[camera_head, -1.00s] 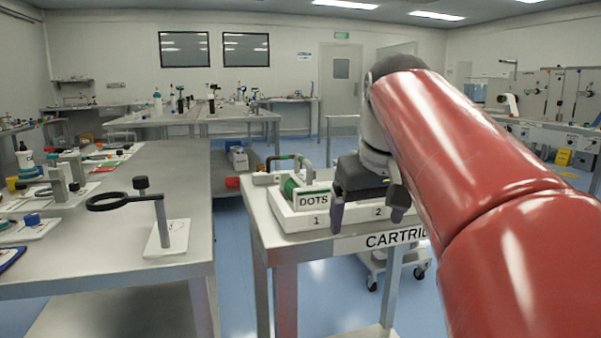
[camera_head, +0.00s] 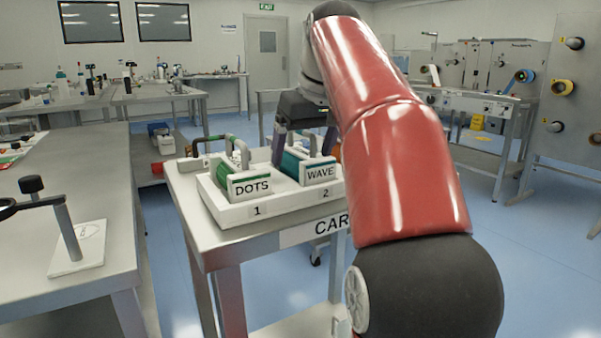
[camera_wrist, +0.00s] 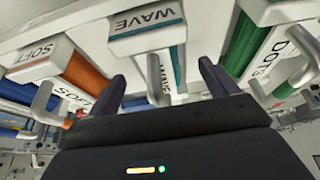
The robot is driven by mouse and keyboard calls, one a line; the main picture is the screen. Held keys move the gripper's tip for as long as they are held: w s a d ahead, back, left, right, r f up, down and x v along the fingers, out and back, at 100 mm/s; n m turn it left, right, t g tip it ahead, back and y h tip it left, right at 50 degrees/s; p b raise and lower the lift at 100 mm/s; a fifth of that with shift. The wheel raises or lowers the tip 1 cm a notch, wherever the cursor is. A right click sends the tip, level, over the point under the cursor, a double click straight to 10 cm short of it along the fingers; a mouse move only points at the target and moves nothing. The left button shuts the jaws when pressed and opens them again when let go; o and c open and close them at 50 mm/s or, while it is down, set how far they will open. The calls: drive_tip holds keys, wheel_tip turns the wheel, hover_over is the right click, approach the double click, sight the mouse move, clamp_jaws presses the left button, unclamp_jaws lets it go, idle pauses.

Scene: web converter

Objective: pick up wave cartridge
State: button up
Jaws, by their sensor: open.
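The wave cartridge (camera_head: 320,175) has a white front labelled WAVE, a teal body and a grey handle. It stands in slot 2 of a white tray (camera_head: 232,215) on the cart. In the wrist view the wave cartridge (camera_wrist: 147,36) lies ahead between my two fingers, with its handle reaching toward my palm. My gripper (camera_head: 306,147) is open just above and behind the cartridge in the head view, and its fingers (camera_wrist: 162,70) flank the handle in the wrist view. I cannot tell whether they touch it. My arm hides the tray's right part.
The green dots cartridge (camera_head: 249,187) stands in slot 1 beside the wave cartridge; it also shows in the wrist view (camera_wrist: 247,42). The orange soft cartridge (camera_wrist: 85,76) is on the other side. A steel table (camera_head: 95,180) with a ring stand is at left.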

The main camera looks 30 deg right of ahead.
drive_tip(key=shift+w+f, duration=0.2)
drive_tip(key=shift+f, duration=0.4)
drive_tip(key=c, duration=1.4)
drive_tip(key=shift+r, duration=0.1)
